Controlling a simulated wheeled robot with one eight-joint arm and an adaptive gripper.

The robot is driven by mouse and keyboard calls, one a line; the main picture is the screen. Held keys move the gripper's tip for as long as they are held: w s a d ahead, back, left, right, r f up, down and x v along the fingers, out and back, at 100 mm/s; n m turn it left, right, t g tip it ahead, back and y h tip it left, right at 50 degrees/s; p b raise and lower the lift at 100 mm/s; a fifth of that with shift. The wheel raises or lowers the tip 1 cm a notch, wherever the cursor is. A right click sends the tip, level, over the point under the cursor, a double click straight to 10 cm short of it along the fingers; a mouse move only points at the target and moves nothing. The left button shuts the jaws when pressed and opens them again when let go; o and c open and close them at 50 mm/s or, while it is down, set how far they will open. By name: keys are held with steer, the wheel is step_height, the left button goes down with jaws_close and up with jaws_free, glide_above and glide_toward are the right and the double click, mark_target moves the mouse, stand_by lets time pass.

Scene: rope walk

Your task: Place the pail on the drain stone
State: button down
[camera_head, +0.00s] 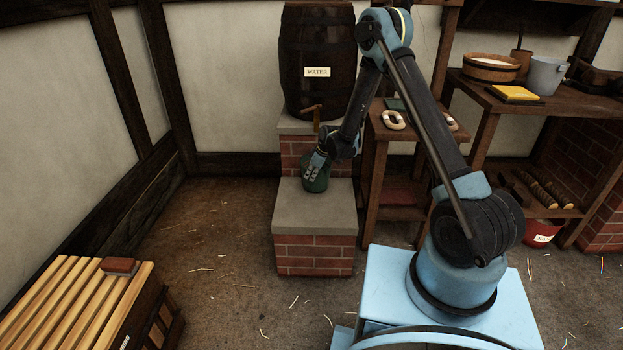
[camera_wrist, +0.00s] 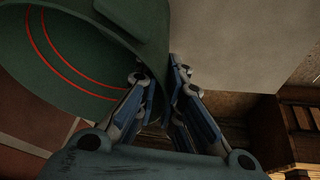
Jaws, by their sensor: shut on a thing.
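The green pail (camera_head: 317,181) is in my gripper (camera_head: 319,160), over the back part of the drain stone. The drain stone (camera_head: 315,216) is a grey slab on a low brick base below the barrel's tap. The pail's base is at or just above the slab; I cannot tell whether it touches. In the wrist view, the gripper (camera_wrist: 160,76) is shut on the pail's wall at the rim, one finger inside and one outside. The pail (camera_wrist: 95,50) looks tilted there, with red lines inside its green wall.
A dark water barrel (camera_head: 318,60) with a tap (camera_head: 316,116) stands just behind the stone. A small wooden table (camera_head: 376,150) stands close on the right. A grey pail (camera_head: 546,75) is on the workbench. A slatted crate (camera_head: 70,300) is at lower left. Floor left of the stone is clear.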

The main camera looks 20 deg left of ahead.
steer(key=shift+w+f, duration=0.25)
steer(key=shift+f, duration=0.35)
steer(key=c, duration=1.7)
jaws_free()
steer(key=shift+s, duration=0.1)
steer(key=v, duration=1.2)
steer(key=shift+r, duration=0.1)
